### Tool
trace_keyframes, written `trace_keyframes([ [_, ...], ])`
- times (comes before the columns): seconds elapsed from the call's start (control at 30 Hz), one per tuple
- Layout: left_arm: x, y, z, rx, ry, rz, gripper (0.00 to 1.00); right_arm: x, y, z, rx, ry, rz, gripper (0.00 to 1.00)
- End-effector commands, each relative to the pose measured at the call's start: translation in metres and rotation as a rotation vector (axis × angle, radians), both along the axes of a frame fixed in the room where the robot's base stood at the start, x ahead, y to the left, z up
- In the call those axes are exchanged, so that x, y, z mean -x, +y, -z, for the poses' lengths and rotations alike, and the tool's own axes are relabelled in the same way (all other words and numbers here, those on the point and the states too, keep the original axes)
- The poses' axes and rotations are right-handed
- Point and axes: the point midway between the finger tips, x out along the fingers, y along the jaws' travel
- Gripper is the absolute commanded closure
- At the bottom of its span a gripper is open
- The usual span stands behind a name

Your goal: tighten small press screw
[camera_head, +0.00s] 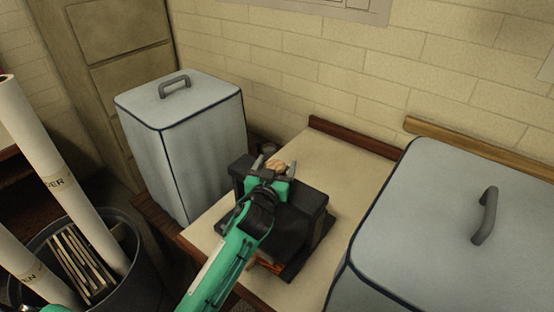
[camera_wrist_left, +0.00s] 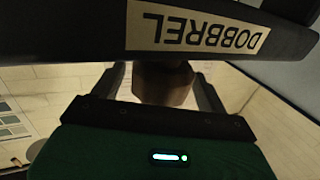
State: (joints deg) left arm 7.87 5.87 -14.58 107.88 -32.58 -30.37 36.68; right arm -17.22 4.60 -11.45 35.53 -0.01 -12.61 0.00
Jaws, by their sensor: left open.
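The small press (camera_head: 308,208), a dark block-like frame, stands on a pale tabletop in the head view. In the left wrist view its black bar (camera_wrist_left: 60,35) crosses the top, with an upside-down label reading DOBBREL. A brown, wood-like knob (camera_wrist_left: 163,84), apparently the press screw's, lies between the fingers of my left gripper (camera_wrist_left: 158,78). The knob also shows as a tan spot (camera_head: 277,166) in the head view. My left gripper (camera_head: 271,170) is open, its fingers either side of the knob with gaps showing. The lower press is partly hidden by my arm. My right gripper is not in view.
A covered grey box (camera_head: 200,135) with a handle stands left of the press. Another (camera_head: 440,220) fills the right foreground. A dark bin (camera_head: 130,275) with paper rolls stands at lower left. Bare tabletop (camera_head: 352,165) shows behind the press, before a brick wall.

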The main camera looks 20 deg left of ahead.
Motion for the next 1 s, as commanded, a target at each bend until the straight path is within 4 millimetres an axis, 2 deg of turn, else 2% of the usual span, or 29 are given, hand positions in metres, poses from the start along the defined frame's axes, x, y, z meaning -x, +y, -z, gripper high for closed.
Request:
trace_keyframes([
  [0.2, -0.013, 0.0, -0.001, 0.0, -0.001, 0.001, 0.24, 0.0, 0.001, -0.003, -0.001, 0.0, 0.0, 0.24],
  [0.47, -0.014, 0.0, 0.0, 0.0, 0.0, 0.001, 0.24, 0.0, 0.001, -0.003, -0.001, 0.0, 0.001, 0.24],
  [0.7, -0.014, 0.0, 0.0, 0.0, 0.0, 0.001, 0.69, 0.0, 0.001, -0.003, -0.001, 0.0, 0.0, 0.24],
  [0.87, -0.014, 0.001, -0.001, -0.002, 0.0, 0.011, 0.69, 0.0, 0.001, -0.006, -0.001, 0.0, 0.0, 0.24],
  [1.0, -0.014, 0.0, -0.004, -0.005, 0.002, 0.07, 0.69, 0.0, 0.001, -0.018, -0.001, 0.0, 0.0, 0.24],
])
